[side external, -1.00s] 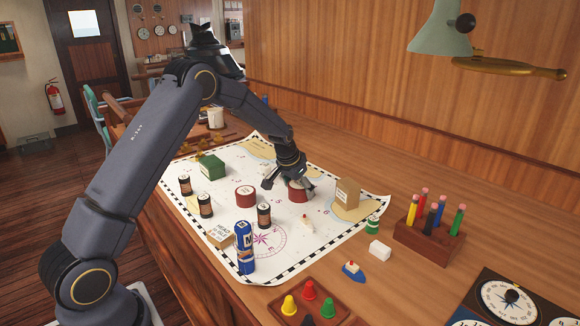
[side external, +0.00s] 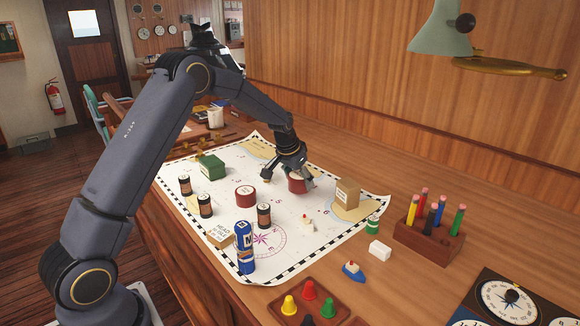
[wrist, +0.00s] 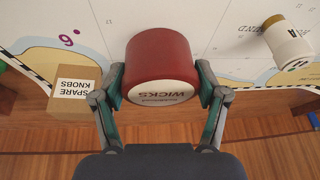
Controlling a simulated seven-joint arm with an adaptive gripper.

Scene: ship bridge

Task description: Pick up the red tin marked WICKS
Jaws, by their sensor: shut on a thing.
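The red tin marked WICKS (wrist: 158,62) is between the two fingers of my gripper (wrist: 160,88) in the wrist view, with its cream, lettered end toward the camera. The fingers press on it from both sides. In the side external view the tin (side external: 297,184) hangs from my gripper (side external: 294,175) just above the chart; the exact gap is hard to tell. A second red tin (side external: 245,196) stands on the chart to the left, its label too small to read.
A SPARE KNOBS box (wrist: 74,88) stands close beside; it also shows in the side view (side external: 347,191). A cream jar (wrist: 286,42) is on the other side. Dark tins (side external: 264,215), a blue can (side external: 244,246) and a green box (side external: 210,167) stand on the chart (side external: 330,217).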

